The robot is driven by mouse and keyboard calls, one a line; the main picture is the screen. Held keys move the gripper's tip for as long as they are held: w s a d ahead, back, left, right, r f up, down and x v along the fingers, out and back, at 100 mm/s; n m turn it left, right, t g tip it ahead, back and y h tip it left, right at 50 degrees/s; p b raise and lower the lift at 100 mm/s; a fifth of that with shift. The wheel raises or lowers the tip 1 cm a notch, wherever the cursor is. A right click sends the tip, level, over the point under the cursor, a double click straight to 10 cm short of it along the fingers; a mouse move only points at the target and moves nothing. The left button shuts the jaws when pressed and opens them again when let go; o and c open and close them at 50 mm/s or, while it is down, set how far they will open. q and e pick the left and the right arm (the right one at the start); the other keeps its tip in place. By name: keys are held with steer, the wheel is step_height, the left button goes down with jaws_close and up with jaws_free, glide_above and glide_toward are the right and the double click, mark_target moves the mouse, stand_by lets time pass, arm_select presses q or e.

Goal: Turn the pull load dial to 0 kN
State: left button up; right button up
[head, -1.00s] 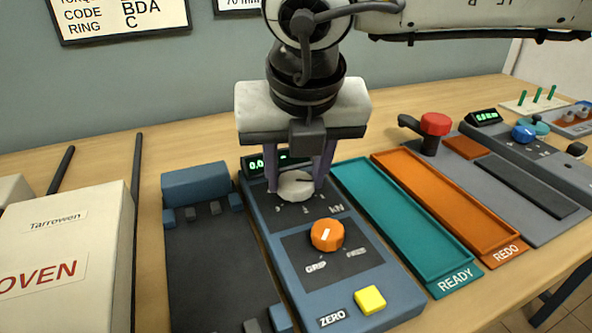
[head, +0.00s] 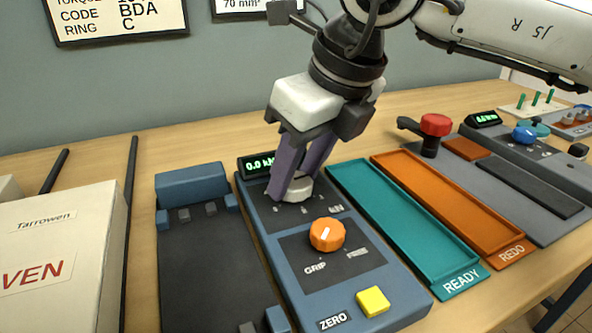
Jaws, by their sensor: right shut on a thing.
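The pull load dial is a white round knob (head: 300,190) on the upper part of a blue control panel (head: 381,284), with kN lettering beside it. My right gripper (head: 293,190) comes down from above, tilted, with its purple fingers shut on the white knob. The fingers hide part of the knob and its scale, so I cannot read its pointer. A green display (head: 257,165) behind the knob reads about 0.0 kN, partly covered by a finger. My left gripper does not show.
An orange knob (head: 326,235) marked GRIP and FREE and a yellow ZERO button (head: 373,301) sit lower on the panel. Teal READY (head: 400,225) and orange REDO (head: 450,205) trays lie to the right. A dark fixture (head: 207,262) and white box (head: 52,260) stand left.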

steer(key=shift+w+d+n+g+y+p, duration=0.1)
steer(key=shift+n+g+y+p, duration=0.3)
steer(key=shift+n, duration=0.75)
steer(key=shift+w+n+g+y+p, duration=0.15)
steer(key=shift+n+p, duration=0.4)
steer(key=shift+n, duration=0.6)
steer(key=shift+s, duration=0.1)
steer(key=o, duration=1)
steer(key=shift+o, duration=0.2)
steer(key=p+v, duration=0.1)
steer(key=v, duration=0.9)
steer(key=shift+r, duration=0.2)
